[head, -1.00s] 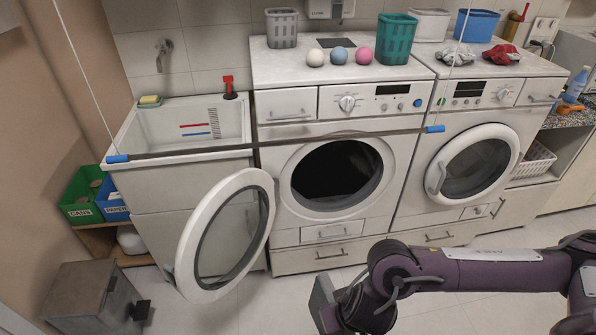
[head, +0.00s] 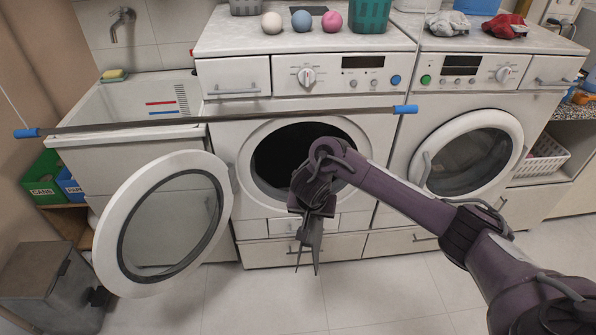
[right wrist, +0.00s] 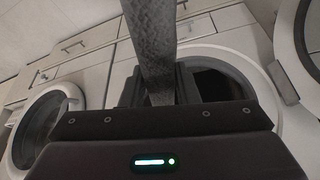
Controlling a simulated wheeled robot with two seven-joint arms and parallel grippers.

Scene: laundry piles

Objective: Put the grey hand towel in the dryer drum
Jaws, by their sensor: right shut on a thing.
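The grey hand towel (head: 309,243) hangs as a narrow strip from my right gripper (head: 308,208), in front of the open-door machine. In the right wrist view the grey textured cloth (right wrist: 152,45) lies between the fingers of my right gripper (right wrist: 160,92), which is shut on it. The front-loading machine (head: 225,152) in the middle has a dark round drum opening (head: 282,155). My right gripper and forearm cover part of that opening. The open round door (head: 128,215) is swung out to the left. My left gripper is not in view.
A rod with blue ends (head: 230,117) crosses in front of the machine above the drum opening. A second machine (head: 405,150) at right has its door (head: 468,155) shut. A sink (head: 75,115) and a grey bin (head: 45,285) are at left. The floor in front is clear.

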